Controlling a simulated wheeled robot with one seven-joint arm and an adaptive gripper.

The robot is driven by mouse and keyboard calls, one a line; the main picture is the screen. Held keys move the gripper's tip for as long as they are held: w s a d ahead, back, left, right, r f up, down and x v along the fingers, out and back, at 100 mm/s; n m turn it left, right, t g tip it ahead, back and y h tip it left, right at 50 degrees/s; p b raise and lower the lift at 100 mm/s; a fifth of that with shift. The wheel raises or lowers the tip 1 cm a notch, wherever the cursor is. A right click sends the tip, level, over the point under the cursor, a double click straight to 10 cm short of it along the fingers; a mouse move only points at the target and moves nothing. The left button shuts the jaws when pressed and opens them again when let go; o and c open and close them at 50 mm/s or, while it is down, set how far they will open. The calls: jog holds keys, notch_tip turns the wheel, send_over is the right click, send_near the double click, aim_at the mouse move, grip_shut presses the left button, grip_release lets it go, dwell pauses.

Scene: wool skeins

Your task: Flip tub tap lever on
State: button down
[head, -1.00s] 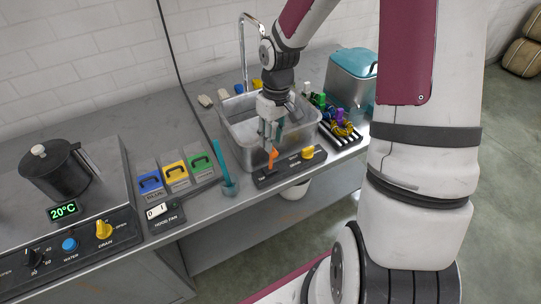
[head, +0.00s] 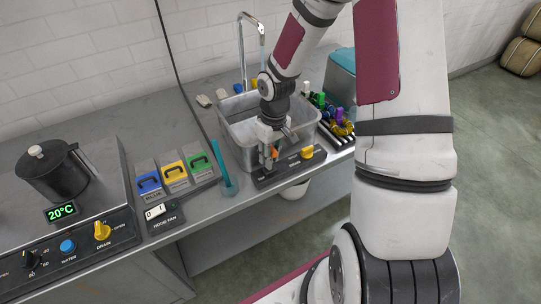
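The tub tap panel (head: 292,167) is a dark strip along the counter's front edge, before the grey metal tub (head: 235,140). An orange lever (head: 275,154) on its left part is mostly hidden by my gripper. A yellow knob (head: 307,152) sits on its right part. My gripper (head: 268,162) points down at the orange lever, its fingers right beside or around it. I cannot tell whether they touch it or how far apart they are. The curved metal tap (head: 241,50) rises behind the tub.
Blue, yellow and green boxes (head: 174,173) and a hood fan switch (head: 164,216) lie further left. A rack with coloured skeins (head: 338,128) and a teal-lidded bin (head: 342,62) are right of the tub.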

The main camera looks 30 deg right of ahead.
jog(key=shift+d+r, duration=0.1)
jog(key=shift+r, duration=0.05)
jog(key=shift+d+y+p, duration=0.3)
jog(key=shift+y+p, duration=0.3)
jog(key=shift+p, duration=0.45)
jog(key=shift+w+d+f+y+p, duration=0.1)
jog(key=shift+d+y+p, duration=0.25)
jog(key=shift+y, duration=0.4)
jog(key=shift+w+d+f+y+p, duration=0.1)
jog(key=shift+d+y+p, duration=0.2)
jog(key=shift+y, duration=0.45)
jog(key=c, duration=1.8)
grip_release()
jog(key=shift+c, duration=0.2)
jog(key=shift+o, duration=0.8)
jog(key=shift+s, duration=0.1)
jog(key=v, duration=1.2)
jog(key=shift+a, duration=0.1)
